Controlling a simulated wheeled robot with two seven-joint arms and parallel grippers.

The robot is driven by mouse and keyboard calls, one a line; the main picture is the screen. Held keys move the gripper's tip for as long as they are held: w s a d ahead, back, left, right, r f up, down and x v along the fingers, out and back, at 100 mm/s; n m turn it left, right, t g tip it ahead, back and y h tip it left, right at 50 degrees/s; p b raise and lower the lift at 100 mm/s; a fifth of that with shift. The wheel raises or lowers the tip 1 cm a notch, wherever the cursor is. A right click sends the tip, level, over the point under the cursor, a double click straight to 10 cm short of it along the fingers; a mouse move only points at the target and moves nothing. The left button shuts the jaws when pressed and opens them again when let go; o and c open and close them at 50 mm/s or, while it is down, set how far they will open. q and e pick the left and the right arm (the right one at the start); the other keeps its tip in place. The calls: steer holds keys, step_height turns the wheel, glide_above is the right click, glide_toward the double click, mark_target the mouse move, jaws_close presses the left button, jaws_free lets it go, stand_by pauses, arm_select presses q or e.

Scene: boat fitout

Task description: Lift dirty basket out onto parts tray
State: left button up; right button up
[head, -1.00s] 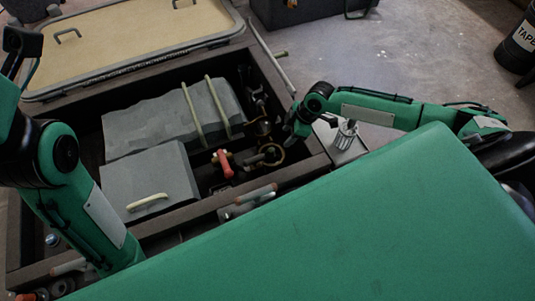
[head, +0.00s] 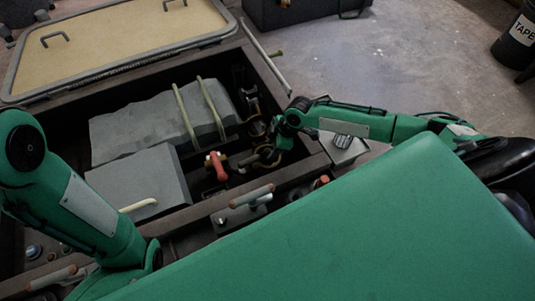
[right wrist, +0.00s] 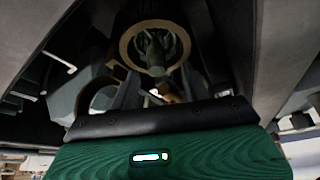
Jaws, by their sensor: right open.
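My right gripper (head: 279,136) is over the right side of the open hatch, beside the brass-ringed fittings. In the right wrist view its jaws are apart, with a round housing with a brass rim (right wrist: 124,48) just beyond them. A dull green-brown piece (right wrist: 155,50) shows inside that rim; I cannot tell whether it is the dirty basket. The parts tray (head: 352,154) is at the hatch's right edge, partly behind my right arm. A grey ribbed piece (head: 342,141) lies on it. My left arm reaches down at the left, its gripper hidden.
A red-handled valve (head: 216,165) stands close to the gripper. The raised dark hatch rim (head: 200,213) borders the front. A beige lid (head: 120,40) lies behind.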

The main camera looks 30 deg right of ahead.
mark_target(269, 150)
steer(key=b+x, duration=0.2)
steer(key=x, duration=0.1)
steer(key=shift+w+f+b, duration=0.25)
steer(key=shift+b, duration=0.15)
steer(key=shift+f, duration=0.25)
steer(key=shift+a+f, duration=0.1)
jaws_close()
